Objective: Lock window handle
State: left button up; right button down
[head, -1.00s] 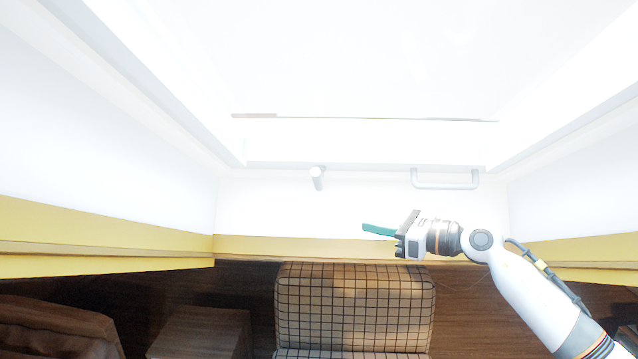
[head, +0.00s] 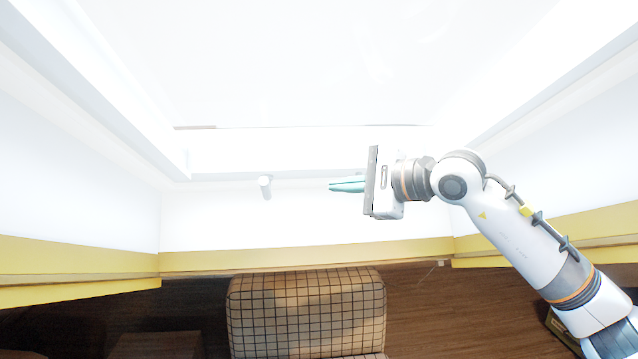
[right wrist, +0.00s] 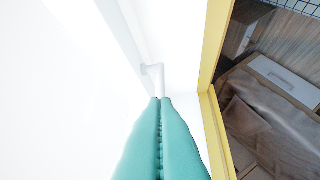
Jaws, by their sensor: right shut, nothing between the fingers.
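The window handle (head: 265,187) is a small pale grey lever on the white lower window frame, left of centre in the head view. It also shows in the right wrist view (right wrist: 157,78) as an L-shaped lever just beyond the fingertips. My right gripper (head: 332,187) has teal fingers pointing left toward the handle, at about its height in the picture, with a gap between. In the right wrist view the two fingers (right wrist: 161,102) lie together, shut and empty. Whether they touch the handle is not clear there, as they overlap its lower end. My left gripper is not in view.
The bright window pane (head: 300,70) fills the top, with white side walls sloping in. A yellow ledge (head: 300,259) runs below the frame. A checked cushion (head: 306,312) lies beneath, over a dark wooden floor (head: 420,300).

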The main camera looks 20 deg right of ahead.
aim_at(265, 180)
jog(key=s+a+r+p+x, duration=0.1)
jog(key=p+x, duration=0.4)
jog(key=x, duration=0.6)
jog(key=shift+w+a, duration=0.35)
jog(key=shift+a, duration=0.45)
jog(key=shift+r, duration=0.15)
